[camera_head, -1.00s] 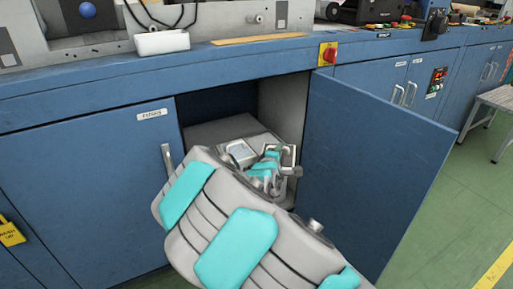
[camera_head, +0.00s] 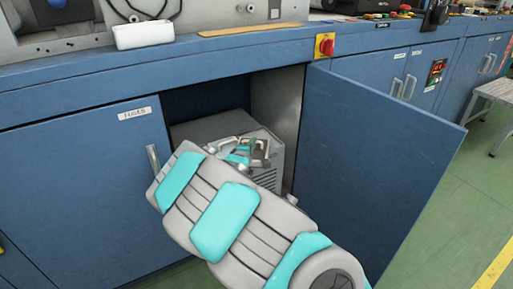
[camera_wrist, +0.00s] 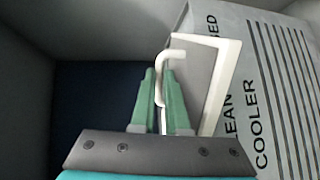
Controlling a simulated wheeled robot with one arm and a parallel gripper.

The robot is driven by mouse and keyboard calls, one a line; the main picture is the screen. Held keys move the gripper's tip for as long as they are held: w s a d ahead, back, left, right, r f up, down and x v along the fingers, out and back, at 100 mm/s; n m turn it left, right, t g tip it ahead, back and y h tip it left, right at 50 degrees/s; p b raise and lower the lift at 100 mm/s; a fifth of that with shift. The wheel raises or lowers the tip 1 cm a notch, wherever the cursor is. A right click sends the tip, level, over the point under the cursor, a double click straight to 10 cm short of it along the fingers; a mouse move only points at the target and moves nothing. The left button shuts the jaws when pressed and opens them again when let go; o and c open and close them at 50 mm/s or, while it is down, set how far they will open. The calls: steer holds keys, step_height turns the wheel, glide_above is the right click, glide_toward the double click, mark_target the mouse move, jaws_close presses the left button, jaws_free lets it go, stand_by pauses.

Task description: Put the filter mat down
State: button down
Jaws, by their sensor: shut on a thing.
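The filter mat (camera_wrist: 212,62), a grey panel with a white frame, stands tilted in the wrist view. A white hooked handle (camera_wrist: 172,54) runs down between my green fingertips. My gripper (camera_wrist: 161,100) is shut on this handle. The mat is in front of the grey cooler box (camera_wrist: 285,100), and its lower part is hidden by my gripper. I cannot tell whether it touches the box. In the head view my gripper (camera_head: 240,156) is inside the open cabinet, above the front of the box. The mat is small there and partly hidden by the arm.
The blue cabinet door (camera_head: 375,165) stands open on the right. A closed door marked FUSES (camera_head: 85,200) is on the left, with a bar handle (camera_head: 153,162) near my arm. A dark gap is left of the box.

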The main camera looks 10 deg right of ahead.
steer(key=shift+f+p, duration=0.25)
steer(key=shift+p, duration=0.05)
steer(key=c, duration=0.9)
jaws_free()
steer(key=shift+r, duration=0.15)
steer(key=shift+s+a+r+b, duration=0.1)
steer(key=shift+r+b, duration=0.15)
steer(key=shift+b, duration=0.1)
steer(key=p+v, duration=0.1)
steer(key=v, duration=1)
steer(key=shift+s+a, duration=0.1)
steer(key=shift+s, duration=0.25)
